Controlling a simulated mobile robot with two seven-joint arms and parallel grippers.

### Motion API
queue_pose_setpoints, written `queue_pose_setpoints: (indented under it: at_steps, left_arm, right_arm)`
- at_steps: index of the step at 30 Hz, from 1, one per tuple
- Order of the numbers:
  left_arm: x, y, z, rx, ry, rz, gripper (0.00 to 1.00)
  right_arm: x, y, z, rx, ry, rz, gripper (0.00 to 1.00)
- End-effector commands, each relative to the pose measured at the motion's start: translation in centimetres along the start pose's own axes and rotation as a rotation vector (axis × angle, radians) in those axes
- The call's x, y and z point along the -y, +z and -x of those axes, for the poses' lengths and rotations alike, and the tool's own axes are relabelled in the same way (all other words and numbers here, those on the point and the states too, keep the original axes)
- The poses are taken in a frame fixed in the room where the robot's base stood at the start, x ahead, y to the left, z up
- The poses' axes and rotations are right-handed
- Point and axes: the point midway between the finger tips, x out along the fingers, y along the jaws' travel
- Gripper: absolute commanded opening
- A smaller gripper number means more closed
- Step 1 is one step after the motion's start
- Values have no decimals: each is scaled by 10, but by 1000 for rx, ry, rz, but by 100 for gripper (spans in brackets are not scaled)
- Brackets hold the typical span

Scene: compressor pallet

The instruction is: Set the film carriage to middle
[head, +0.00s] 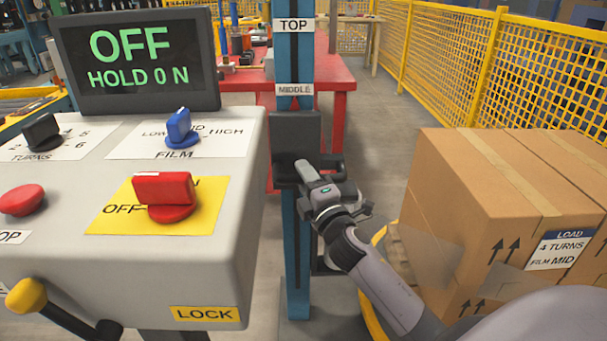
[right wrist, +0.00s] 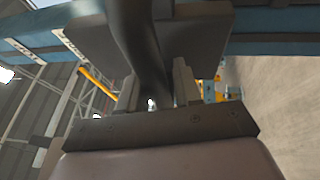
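The film carriage (head: 296,131) is a dark grey block on the blue mast (head: 293,60). Its top edge sits just below the MIDDLE label (head: 294,90), and the TOP label (head: 294,25) is higher up. A dark handle (head: 331,163) sticks out from the carriage's lower part. My right gripper (head: 308,180) is at this handle. In the right wrist view the dark handle bar (right wrist: 148,45) passes between the two fingers, which appear closed against it. The lower mast is partly hidden by my right arm. My left gripper is not in view.
The control console (head: 200,270) stands left of the mast, with a screen (head: 138,62) reading OFF, HOLD 0 N, and several knobs. Wrapped cartons (head: 480,190) stand close on the right. A red table (head: 335,80) and yellow fence (head: 450,60) are behind.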

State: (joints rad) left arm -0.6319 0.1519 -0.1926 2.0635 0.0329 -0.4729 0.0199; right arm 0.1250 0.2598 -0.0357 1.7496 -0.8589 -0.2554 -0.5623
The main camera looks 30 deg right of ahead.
Motion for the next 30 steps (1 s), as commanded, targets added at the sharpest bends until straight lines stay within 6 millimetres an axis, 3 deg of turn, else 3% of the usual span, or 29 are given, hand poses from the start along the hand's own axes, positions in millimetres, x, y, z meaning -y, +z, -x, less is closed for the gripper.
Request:
queue_pose_setpoints:
  at_steps: [12, 30]
  left_arm:
    - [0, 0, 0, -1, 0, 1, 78]
    - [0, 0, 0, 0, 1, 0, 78]
  right_arm:
    - [0, 0, 53, 0, 0, 0, 34]
    - [-1, 0, 62, 1, 1, 0, 34]
